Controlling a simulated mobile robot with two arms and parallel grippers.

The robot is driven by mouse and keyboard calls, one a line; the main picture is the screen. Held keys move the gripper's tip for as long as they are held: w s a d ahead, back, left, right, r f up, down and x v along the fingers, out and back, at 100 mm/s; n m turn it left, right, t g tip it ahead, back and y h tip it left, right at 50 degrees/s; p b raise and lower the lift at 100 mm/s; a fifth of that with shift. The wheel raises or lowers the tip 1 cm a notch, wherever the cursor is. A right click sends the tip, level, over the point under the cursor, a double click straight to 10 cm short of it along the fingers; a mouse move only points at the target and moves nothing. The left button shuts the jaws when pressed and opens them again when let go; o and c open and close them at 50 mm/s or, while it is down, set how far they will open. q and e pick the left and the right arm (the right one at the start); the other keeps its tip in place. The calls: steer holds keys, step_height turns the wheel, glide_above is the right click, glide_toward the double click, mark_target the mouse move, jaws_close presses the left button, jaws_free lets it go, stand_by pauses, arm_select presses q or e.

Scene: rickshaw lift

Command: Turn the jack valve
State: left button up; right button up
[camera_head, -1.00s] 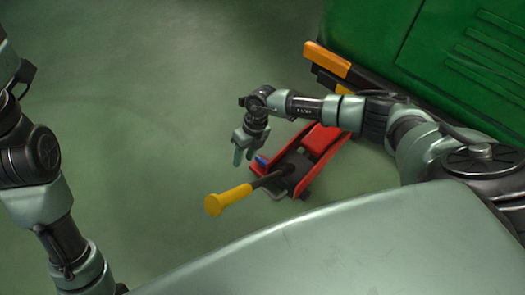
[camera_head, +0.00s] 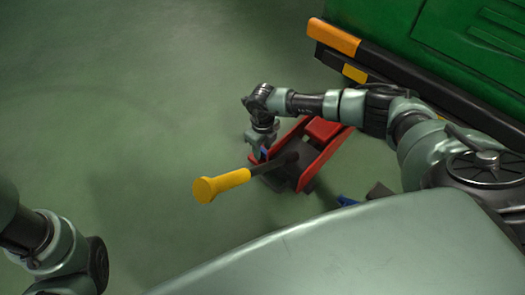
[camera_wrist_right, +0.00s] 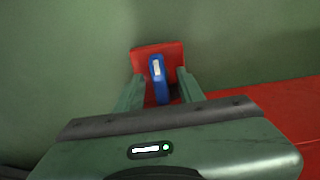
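The red jack (camera_head: 322,130) stands on the floor, with a dark lever ending in a yellow grip (camera_head: 220,186) pointing left. Its small blue valve (camera_wrist_right: 157,80) shows in the right wrist view, in front of a red part of the jack. In the head view only a bit of the blue valve (camera_head: 263,154) shows beside my gripper. My right gripper (camera_head: 259,152) points down at it. In the wrist view its two green fingers are apart, one on each side of the valve, with gaps visible. My left gripper is out of view.
A green vehicle body (camera_head: 440,40) with a black and orange edge bar (camera_head: 333,37) stands at the upper right. A small blue piece (camera_head: 346,200) shows lower right, beside my body. The floor (camera_head: 130,90) to the left is clear.

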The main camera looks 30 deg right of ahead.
steer(key=shift+c, duration=0.4)
jaws_close()
